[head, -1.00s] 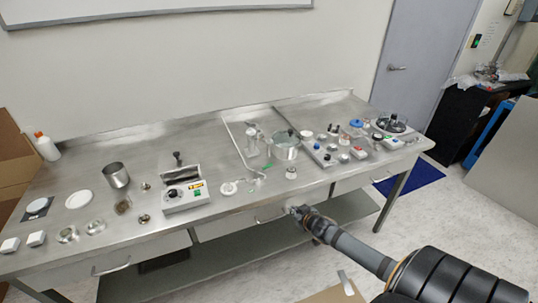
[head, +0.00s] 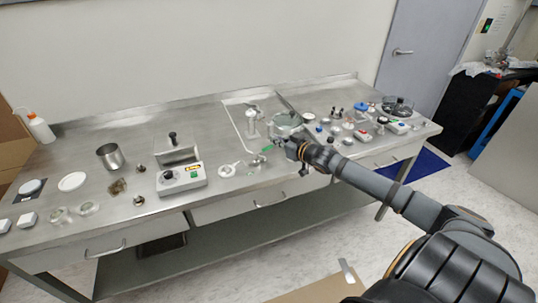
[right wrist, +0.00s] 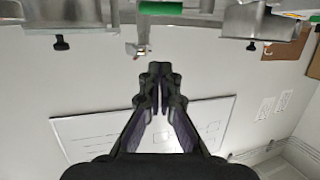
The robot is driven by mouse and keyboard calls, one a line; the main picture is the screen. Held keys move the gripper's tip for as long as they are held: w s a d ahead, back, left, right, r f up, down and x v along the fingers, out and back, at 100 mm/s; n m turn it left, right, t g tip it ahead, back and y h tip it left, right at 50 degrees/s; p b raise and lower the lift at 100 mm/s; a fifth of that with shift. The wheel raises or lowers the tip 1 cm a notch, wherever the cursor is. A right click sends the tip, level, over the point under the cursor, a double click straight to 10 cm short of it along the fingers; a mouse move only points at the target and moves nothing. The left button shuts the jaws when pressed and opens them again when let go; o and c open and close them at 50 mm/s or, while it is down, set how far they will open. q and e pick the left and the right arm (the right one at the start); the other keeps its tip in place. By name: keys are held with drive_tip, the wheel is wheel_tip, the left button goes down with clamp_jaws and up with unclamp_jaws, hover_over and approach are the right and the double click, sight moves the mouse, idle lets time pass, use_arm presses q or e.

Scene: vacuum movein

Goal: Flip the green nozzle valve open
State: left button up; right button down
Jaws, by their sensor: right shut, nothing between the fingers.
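The green nozzle valve (head: 267,149) shows in the head view as a small green bar near the front middle of the steel bench. In the right wrist view a green bar (right wrist: 175,8) crosses the top edge, partly cut off. My right gripper (head: 281,143) is just to the right of the green bar in the head view, over the bench. In the right wrist view my right gripper (right wrist: 160,70) is shut and empty, its fingertips apart from the green bar in the picture. I cannot tell if they touch it in depth. My left gripper is not in view.
A glass vessel (head: 285,122) stands right behind my right gripper. A white-handled fitting (head: 251,115) stands behind the green bar. A grey switch box (head: 181,179) is to the left. Several small parts crowd the bench's right end.

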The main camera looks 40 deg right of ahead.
drive_tip(key=b+x, duration=0.2)
drive_tip(key=x, duration=0.4)
drive_tip(key=shift+w, duration=0.1)
drive_tip(key=f, duration=0.1)
drive_tip(key=s+f, duration=0.1)
drive_tip(key=f, duration=0.1)
drive_tip(key=shift+s+p, duration=0.15)
drive_tip(key=shift+p, duration=0.15)
drive_tip(key=shift+s+f, duration=0.15)
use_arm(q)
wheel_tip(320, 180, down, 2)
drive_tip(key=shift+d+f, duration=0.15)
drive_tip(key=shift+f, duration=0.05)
use_arm(e)
drive_tip(key=shift+f, duration=0.15)
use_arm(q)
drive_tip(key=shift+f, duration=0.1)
use_arm(e)
drive_tip(key=shift+f, duration=0.1)
